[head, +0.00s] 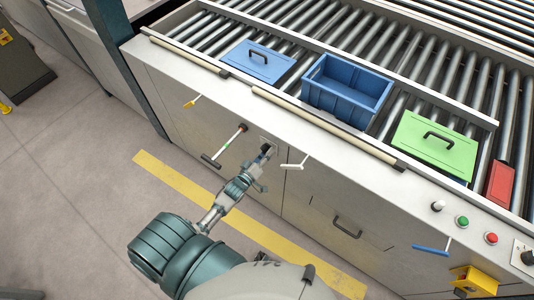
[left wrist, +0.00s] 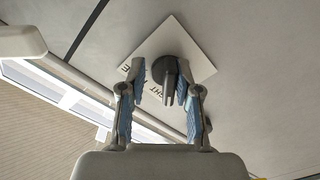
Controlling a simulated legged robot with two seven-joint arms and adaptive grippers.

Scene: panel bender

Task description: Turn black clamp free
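The black clamp (head: 211,160) sticks out from the bender's front panel, left of my left gripper in the head view. It has a black handle and a rod with red and green bands. My left gripper (head: 265,152) is at a dark knob on a square plate, apart from the black clamp. In the left wrist view my left gripper (left wrist: 158,98) is open, its blue-padded fingers on either side of the dark knob (left wrist: 167,78). The knob is closer to the right finger. The white plate (left wrist: 195,60) carries partly hidden lettering. My right gripper is not in view.
A yellow clamp (head: 191,101), a white clamp (head: 293,164) and a blue clamp (head: 431,250) also project from the panel. Above lie a blue lid (head: 258,66), a blue crate (head: 345,107) and a green lid (head: 436,151).

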